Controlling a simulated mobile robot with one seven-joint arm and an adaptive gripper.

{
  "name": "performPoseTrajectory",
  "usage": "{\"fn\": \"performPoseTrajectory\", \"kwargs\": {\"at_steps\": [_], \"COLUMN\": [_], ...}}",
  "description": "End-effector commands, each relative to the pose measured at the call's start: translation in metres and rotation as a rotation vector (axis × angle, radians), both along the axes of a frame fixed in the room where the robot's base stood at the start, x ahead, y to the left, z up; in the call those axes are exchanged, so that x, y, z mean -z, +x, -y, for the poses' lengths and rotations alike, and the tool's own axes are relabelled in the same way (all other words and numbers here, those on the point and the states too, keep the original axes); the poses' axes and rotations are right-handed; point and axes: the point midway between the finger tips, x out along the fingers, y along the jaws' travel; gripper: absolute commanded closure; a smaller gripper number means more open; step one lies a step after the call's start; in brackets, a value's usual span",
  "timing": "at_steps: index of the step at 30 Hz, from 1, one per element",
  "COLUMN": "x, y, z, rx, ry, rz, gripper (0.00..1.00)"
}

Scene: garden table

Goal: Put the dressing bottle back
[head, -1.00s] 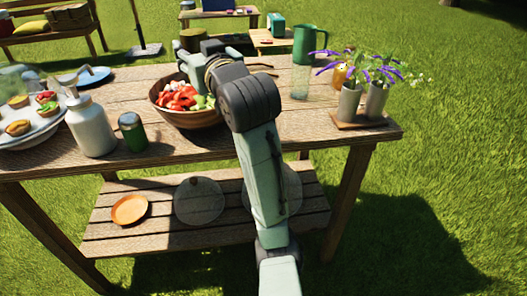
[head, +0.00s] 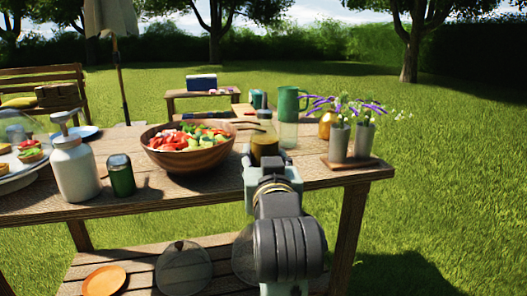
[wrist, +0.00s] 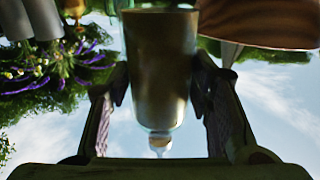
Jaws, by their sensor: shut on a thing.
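The dressing bottle (head: 264,148) has a clear body with brown dressing inside and a narrow neck. My gripper (head: 266,166) is shut on its body and holds it upright, near the table's front edge, right of the salad bowl (head: 187,158). In the wrist view, which is upside down, the bottle (wrist: 160,65) sits between the two fingers of my gripper (wrist: 160,92), neck toward the bottom. My gripper hides the bottle's lower part in the head view, so I cannot tell whether its base touches the wooden table (head: 218,187).
A glass (head: 289,135) and green pitcher (head: 290,102) stand behind the bottle. Flower vases (head: 340,142) on a board (head: 350,163) are to the right. A green jar (head: 121,175), white pump bottle (head: 74,168) and domed stand of tarts are left. Bare planks lie before the bowl.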

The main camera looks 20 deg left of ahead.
Motion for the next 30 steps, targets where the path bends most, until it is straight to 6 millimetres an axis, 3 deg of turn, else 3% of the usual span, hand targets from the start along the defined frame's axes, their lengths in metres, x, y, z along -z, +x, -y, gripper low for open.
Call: {"fn": "performPoseTrajectory", "kwargs": {"at_steps": [1,12,21,30], "x": [-0.009,-0.008,-0.003,0.007], "y": [0.006,0.034,0.045,0.103], "z": [-0.002,-0.014,-0.018,-0.040], "rx": [-0.001,-0.003,-0.002,-0.002], "ry": [-0.002,-0.001,-0.002,0.000], "rz": [-0.006,-0.004,-0.001,0.003], "gripper": [0.93,0.93,0.93,0.93]}}
